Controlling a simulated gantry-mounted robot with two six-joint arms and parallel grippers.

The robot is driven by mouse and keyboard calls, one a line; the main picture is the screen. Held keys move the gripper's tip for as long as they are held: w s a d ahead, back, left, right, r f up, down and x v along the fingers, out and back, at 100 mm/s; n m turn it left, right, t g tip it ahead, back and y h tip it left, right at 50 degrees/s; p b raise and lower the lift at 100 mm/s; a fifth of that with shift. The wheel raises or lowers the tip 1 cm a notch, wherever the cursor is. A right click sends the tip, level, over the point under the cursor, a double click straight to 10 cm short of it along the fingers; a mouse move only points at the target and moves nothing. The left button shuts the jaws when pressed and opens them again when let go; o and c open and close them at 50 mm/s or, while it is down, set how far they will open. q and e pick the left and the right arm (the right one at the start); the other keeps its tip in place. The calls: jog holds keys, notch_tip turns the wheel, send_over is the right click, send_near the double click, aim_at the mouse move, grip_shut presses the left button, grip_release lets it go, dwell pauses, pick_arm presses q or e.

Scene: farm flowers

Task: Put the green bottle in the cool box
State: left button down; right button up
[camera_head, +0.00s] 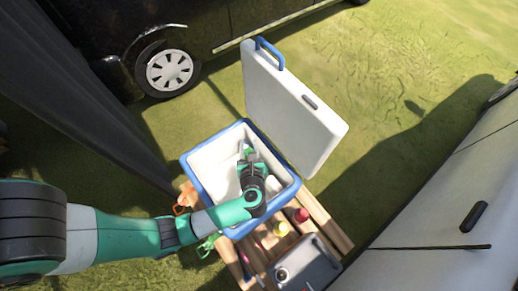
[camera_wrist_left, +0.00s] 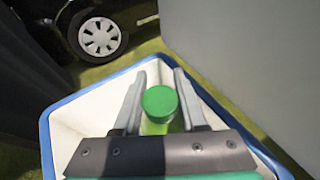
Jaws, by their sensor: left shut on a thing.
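The cool box (camera_head: 211,139) is white with a blue rim and stands open on a wooden slatted surface; its white lid (camera_head: 295,105) stands up at its far right. The left wrist view also shows its blue rim (camera_wrist_left: 88,84). My left gripper (camera_head: 246,153) reaches over the near rim into the box's opening. It is shut on the green bottle (camera_wrist_left: 160,104), whose green cap shows between the fingers in the left wrist view. The bottle's lower part is hidden, so I cannot tell whether it touches the box floor. My right gripper is not in view.
Near the box on the wooden slats (camera_head: 325,222) are a red item (camera_head: 301,215), a yellow-topped item (camera_head: 281,229), an orange tool (camera_head: 184,198) and a grey case (camera_head: 305,268). A dark vehicle (camera_head: 110,40) stands behind and a light vehicle (camera_head: 450,230) at right.

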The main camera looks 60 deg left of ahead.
aim_at(220, 149)
pick_arm(q)
jog(key=s+a+f+n+g+y+b, duration=0.1)
jog(key=s+a+f+n+g+b, duration=0.3)
jog(key=s+a+f+n+g, duration=0.45)
jog(key=f+b, duration=0.1)
jog(key=f, duration=0.1)
jog(key=w+a+f+m+t+b, duration=0.1)
jog(key=f+m+b, duration=0.1)
jog(key=f, duration=0.1)
jog(key=shift+w+a+f+b, duration=0.3)
jog(key=shift+w+b, duration=0.05)
jog(key=shift+b, duration=0.05)
jog(key=shift+f+b, duration=1.45)
jog(key=shift+f, duration=0.55)
jog(key=shift+c, duration=2.3)
grip_release()
jog(key=shift+r, duration=0.15)
